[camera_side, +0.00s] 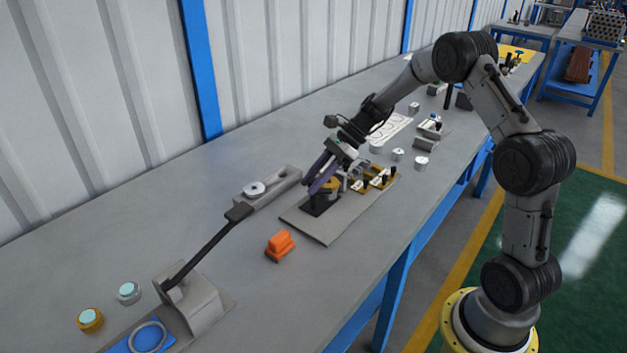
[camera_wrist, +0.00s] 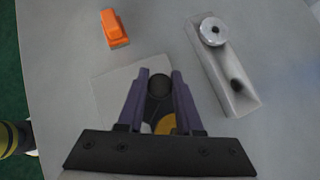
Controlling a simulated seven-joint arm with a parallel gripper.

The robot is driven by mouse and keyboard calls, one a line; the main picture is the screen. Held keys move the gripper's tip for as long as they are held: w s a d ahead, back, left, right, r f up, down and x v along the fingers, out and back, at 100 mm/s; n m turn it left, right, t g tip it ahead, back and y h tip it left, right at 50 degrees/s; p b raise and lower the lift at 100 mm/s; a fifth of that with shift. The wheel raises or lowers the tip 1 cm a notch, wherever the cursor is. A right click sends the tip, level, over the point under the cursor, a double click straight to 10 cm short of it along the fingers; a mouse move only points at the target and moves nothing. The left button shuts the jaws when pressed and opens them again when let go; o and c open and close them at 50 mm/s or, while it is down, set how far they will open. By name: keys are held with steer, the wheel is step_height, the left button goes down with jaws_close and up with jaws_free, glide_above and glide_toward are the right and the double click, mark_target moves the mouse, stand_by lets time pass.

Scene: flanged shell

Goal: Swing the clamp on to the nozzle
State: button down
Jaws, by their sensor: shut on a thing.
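My gripper (camera_side: 318,183) reaches down over the grey base plate (camera_side: 318,229) with its purple fingers. In the wrist view my gripper (camera_wrist: 160,76) has a dark round knob (camera_wrist: 158,84) between its fingers, and it is shut on this knob. The knob seems to be the clamp's handle end; the rest of the clamp is hidden. A brass-yellow round part (camera_wrist: 166,124), perhaps the nozzle or shell, shows partly behind the fingers. I cannot tell how the clamp sits relative to the nozzle.
An orange block (camera_side: 280,246) lies left of the plate. A grey block with a silver disc (camera_side: 254,189) stands behind it. Small toggle clamps (camera_side: 376,178) stand right of my gripper. A long black lever (camera_side: 210,247) rises at the front left. Bare table lies between.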

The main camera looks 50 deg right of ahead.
steer(key=n+g+y, duration=0.1)
steer(key=n+g, duration=0.3)
steer(key=n, duration=0.1)
steer(key=shift+n, duration=0.3)
steer(key=shift+n+g+h, duration=0.3)
steer(key=shift+n+g, duration=1.4)
steer(key=shift+n, duration=0.3)
steer(key=c, duration=0.6)
jaws_free()
steer(key=shift+o, duration=0.2)
steer(key=v, duration=0.7)
steer(key=shift+w+d+r, duration=0.1)
steer(key=shift+d+r, duration=0.05)
steer(key=shift+r, duration=0.1)
